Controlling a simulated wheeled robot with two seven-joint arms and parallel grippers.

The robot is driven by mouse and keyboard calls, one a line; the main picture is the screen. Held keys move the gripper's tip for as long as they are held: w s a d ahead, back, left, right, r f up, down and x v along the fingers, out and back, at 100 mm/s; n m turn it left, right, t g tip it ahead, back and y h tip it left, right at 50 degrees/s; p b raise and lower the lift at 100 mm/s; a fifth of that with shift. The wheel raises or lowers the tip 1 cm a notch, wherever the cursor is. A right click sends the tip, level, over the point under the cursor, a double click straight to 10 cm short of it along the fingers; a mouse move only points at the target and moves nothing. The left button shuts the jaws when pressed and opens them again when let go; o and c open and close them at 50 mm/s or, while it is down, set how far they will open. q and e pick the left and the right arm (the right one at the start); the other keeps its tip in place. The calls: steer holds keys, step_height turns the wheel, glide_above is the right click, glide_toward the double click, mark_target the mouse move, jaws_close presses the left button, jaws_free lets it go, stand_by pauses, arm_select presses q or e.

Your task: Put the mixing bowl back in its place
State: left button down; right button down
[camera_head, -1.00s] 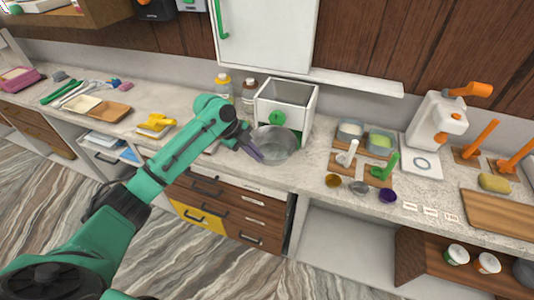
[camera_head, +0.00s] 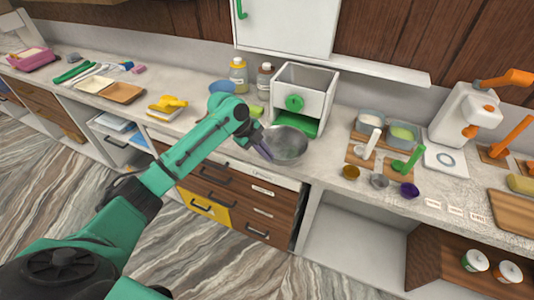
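The mixing bowl (camera_head: 288,145) is a shiny grey metal bowl at the counter's front edge, just in front of the white box-shaped machine with a green knob. My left gripper (camera_head: 264,150) is at the bowl's left rim, its dark fingers pointing down along the wall. The fingers overlap the rim in the picture, and I cannot tell whether they are closed on it. The bowl looks slightly tilted; whether it touches the counter is unclear. My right gripper is not in view.
The white machine (camera_head: 304,95) stands behind the bowl, with two bottles (camera_head: 238,75) to its left. A wooden board with small scoops (camera_head: 385,152) and small bowls lies to the right. A yellow item (camera_head: 168,104) and trays (camera_head: 122,92) lie left. Open shelves are below.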

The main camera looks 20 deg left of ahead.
arm_select(q)
steer(key=shift+f, duration=0.4)
steer(key=c, duration=1)
jaws_free()
steer(key=b+v, duration=0.3)
steer(key=v, duration=1.1)
steer(key=shift+r, duration=0.3)
steer(key=shift+s, duration=0.1)
